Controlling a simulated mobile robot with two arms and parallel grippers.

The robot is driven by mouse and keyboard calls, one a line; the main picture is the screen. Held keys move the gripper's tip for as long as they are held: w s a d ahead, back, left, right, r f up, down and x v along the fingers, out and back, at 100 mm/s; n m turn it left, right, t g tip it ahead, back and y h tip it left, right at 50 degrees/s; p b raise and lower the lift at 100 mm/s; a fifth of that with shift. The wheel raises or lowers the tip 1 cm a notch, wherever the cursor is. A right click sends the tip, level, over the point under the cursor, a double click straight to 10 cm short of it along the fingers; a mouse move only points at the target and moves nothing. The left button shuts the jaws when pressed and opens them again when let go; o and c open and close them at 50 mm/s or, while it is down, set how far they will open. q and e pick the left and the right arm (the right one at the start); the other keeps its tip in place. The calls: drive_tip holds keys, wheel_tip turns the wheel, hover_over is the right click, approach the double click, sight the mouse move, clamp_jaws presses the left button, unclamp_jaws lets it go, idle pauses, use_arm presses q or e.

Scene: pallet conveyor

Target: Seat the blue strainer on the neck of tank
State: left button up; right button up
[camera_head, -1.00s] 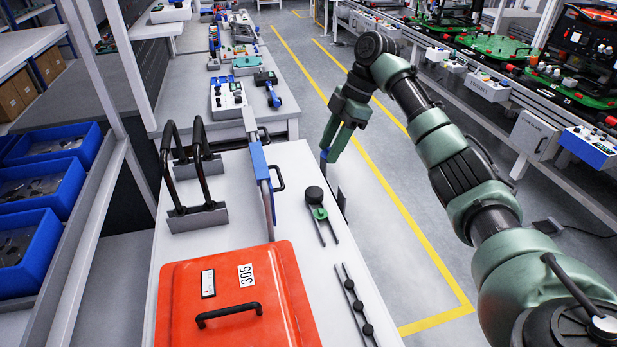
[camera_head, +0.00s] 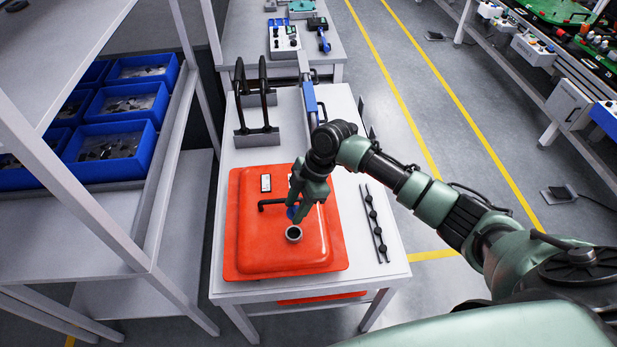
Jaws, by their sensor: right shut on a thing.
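The orange-red tank (camera_head: 258,235) lies on the white table, with a black handle and a label on top. Its round neck (camera_head: 293,234) has a dark opening and a pale rim and faces up near the tank's front. My right gripper (camera_head: 297,203) is over the tank, just behind the neck, pointing down. It is shut on the blue strainer (camera_head: 292,213), of which only a small blue part shows between the fingers. The strainer appears just behind the neck and above the tank top; I cannot tell the exact gap. My left gripper is not in view.
A rack with black handles (camera_head: 256,138) and a blue-handled tool (camera_head: 310,100) are behind the tank. A dark rod with several knobs (camera_head: 375,222) lies to its right. Blue bins (camera_head: 112,152) fill the left shelf. The table's front strip is clear.

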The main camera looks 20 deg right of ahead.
drive_tip(key=shift+s+a+f, duration=0.15)
drive_tip(key=shift+s+a, duration=0.4)
drive_tip(key=shift+a, duration=0.1)
drive_tip(key=shift+w+d+f+b, duration=0.2)
drive_tip(key=shift+f+b, duration=0.25)
drive_tip(key=shift+f, duration=0.2)
wheel_tip(320, 180, down, 2)
drive_tip(key=shift+s+a+f+b, duration=0.1)
drive_tip(key=shift+f+b, duration=0.15)
drive_tip(key=shift+b, duration=0.9)
drive_tip(key=shift+f+b, duration=0.55)
drive_tip(key=shift+f, duration=0.5)
drive_tip(key=shift+f+b, duration=0.55)
drive_tip(key=shift+f, duration=0.45)
